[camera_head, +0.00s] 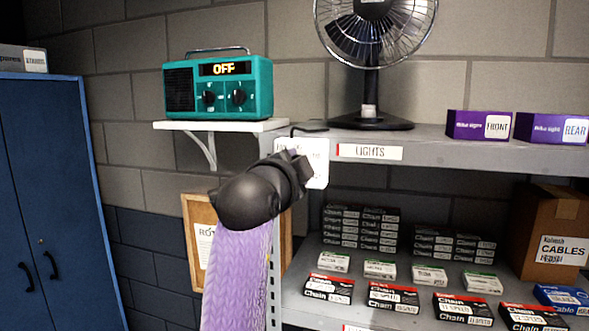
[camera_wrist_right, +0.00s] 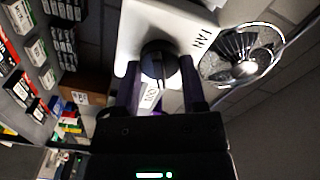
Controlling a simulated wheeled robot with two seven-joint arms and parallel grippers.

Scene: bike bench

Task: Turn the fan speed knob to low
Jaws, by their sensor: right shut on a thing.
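The fan speed control is a white box (camera_head: 318,160) on the front post of the shelf in the head view, partly hidden behind my right gripper (camera_head: 298,165). In the right wrist view the white box (camera_wrist_right: 188,28) bears the word FAN and a round dark knob (camera_wrist_right: 158,60). My right gripper (camera_wrist_right: 160,82) has its two fingers on either side of the knob and is shut on it. The knob's pointer and speed marks cannot be read. The fan (camera_head: 375,35) stands on the shelf above the box and also shows in the right wrist view (camera_wrist_right: 242,55). My left gripper is out of view.
A teal radio (camera_head: 218,88) reading OFF sits on a small wall shelf to the left. Purple light boxes (camera_head: 478,125) stand on the upper shelf at right. Chain boxes (camera_head: 395,297) and a cables carton (camera_head: 553,235) fill the lower shelf. A blue cabinet (camera_head: 50,200) is at far left.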

